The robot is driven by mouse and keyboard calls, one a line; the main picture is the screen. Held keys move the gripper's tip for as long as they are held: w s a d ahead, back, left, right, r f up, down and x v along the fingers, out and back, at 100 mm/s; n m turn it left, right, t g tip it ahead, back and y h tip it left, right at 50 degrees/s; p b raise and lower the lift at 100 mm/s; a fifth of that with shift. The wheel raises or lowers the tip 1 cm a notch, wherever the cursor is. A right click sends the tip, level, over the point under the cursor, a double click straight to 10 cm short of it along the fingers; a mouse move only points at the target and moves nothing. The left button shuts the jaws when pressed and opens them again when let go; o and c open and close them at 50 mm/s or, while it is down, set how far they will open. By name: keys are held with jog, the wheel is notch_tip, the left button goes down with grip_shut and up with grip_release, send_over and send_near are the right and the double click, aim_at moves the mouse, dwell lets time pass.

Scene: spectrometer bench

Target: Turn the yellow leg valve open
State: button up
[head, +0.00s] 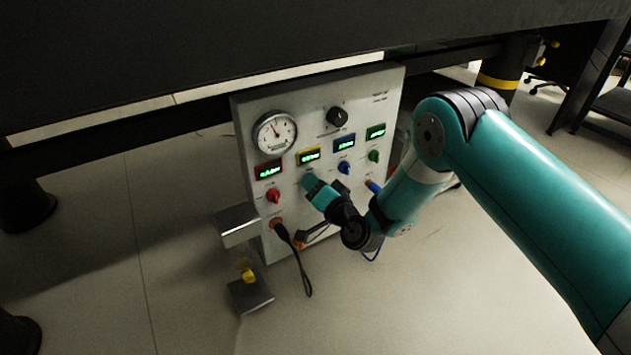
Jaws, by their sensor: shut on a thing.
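A white control panel (328,112) stands upright under the dark table. It has a row of displays framed in red, yellow, blue and green. Below the yellow-framed display (308,155), my gripper (311,183) is against the panel face. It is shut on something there. The thing in the jaws sits where a yellow knob would be in the row, but the gripper hides it, so its turn angle cannot be seen. The red knob (273,196), blue knob (345,168) and green knob (374,156) show on either side.
A round gauge (275,133) and a black knob (337,117) are above the displays. A black cable (296,262) hangs from the panel's lower left. A metal stand with a yellow piece (249,275) is at the left. The table (200,60) overhangs from above. Floor in front is clear.

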jog(key=shift+w+d+r+m, duration=0.1)
jog(key=shift+w+r+m, duration=0.05)
jog(key=shift+m, duration=0.15)
jog(key=o, duration=0.9)
jog(key=shift+o, duration=0.2)
